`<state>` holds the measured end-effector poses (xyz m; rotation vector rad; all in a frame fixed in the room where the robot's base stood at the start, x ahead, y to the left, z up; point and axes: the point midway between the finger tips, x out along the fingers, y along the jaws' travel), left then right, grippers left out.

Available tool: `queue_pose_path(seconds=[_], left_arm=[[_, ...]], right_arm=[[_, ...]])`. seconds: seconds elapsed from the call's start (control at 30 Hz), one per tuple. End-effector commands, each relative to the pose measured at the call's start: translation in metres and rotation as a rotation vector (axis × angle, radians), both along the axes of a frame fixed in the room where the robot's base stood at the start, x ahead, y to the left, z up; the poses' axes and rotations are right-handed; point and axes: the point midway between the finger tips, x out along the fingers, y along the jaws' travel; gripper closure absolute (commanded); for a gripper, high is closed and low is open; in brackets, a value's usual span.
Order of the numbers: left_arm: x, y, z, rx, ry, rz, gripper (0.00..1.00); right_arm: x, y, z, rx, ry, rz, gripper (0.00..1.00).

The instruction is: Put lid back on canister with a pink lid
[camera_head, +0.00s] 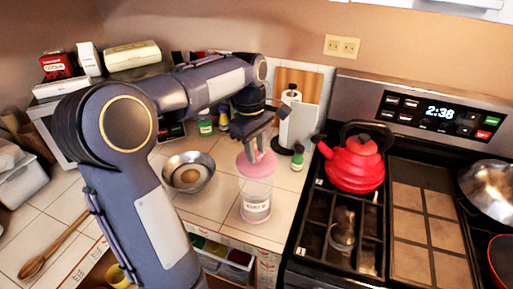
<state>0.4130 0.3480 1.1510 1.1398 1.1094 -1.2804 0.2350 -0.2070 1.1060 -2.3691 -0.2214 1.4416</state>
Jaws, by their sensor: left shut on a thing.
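A clear canister (257,201) with a white label stands upright on the tiled counter, left of the stove. The pink lid (257,166) is at the canister's top; from this view I cannot tell whether it is seated or held just above the rim. My left gripper (254,152) points down from above and is shut on the lid. My left arm crosses the counter from the left. My right gripper is not in view.
A metal bowl (189,172) sits left of the canister. A paper towel roll (290,122) and a small green-capped bottle (298,158) stand behind it. A red kettle (355,163) is on the stove at right. An open drawer (222,262) lies below the counter edge.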

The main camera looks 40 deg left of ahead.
Motion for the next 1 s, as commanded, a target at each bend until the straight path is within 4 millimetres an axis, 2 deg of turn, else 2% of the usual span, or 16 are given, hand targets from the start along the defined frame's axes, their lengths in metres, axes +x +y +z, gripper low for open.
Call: queue_pose_path(seconds=[0.27, 0.53, 0.8, 1.0], left_arm=[[0.0, 0.0, -0.019, 0.0, 0.0, 0.001, 0.94], [0.0, 0.001, -0.046, 0.0, 0.0, 0.002, 0.94], [0.0, 0.0, -0.062, 0.0, 0.0, 0.002, 0.94], [0.0, 0.0, -0.063, 0.0, 0.0, 0.001, 0.94]], right_arm=[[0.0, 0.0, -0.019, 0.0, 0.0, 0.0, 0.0], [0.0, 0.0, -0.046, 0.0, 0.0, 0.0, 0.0], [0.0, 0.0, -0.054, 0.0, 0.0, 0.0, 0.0], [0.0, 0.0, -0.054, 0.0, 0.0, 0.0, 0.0]])
